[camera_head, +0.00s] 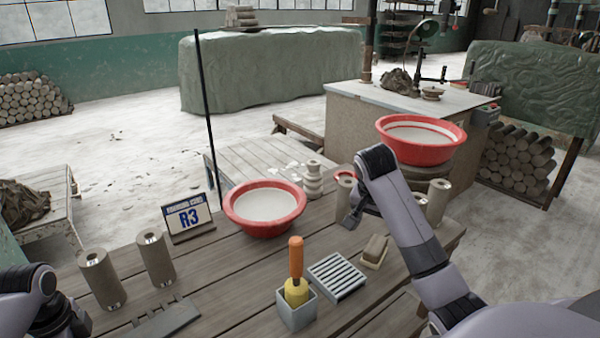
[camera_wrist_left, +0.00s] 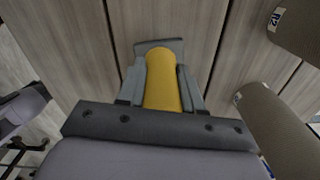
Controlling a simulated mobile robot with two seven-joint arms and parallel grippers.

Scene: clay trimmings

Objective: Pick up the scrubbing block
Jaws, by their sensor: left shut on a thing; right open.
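What looks like the scrubbing block (camera_head: 375,251), a small tan block with a darker brown upper part, lies on the wooden table right of a grey slatted rack (camera_head: 338,276). My right gripper (camera_head: 352,218) is open and empty, above the table and up-left of the block, apart from it. In the left wrist view my left gripper (camera_wrist_left: 162,85) is shut on a yellow rounded handle (camera_wrist_left: 162,80) with a flat grey plate at its far end. In the head view only part of my left arm shows at the lower left; its fingers are not clear there.
A grey holder (camera_head: 296,311) with an orange-handled yellow tool (camera_head: 296,262) stands left of the rack. Clay cylinders (camera_head: 101,279) stand left; a second basin (camera_head: 421,153) is back right.

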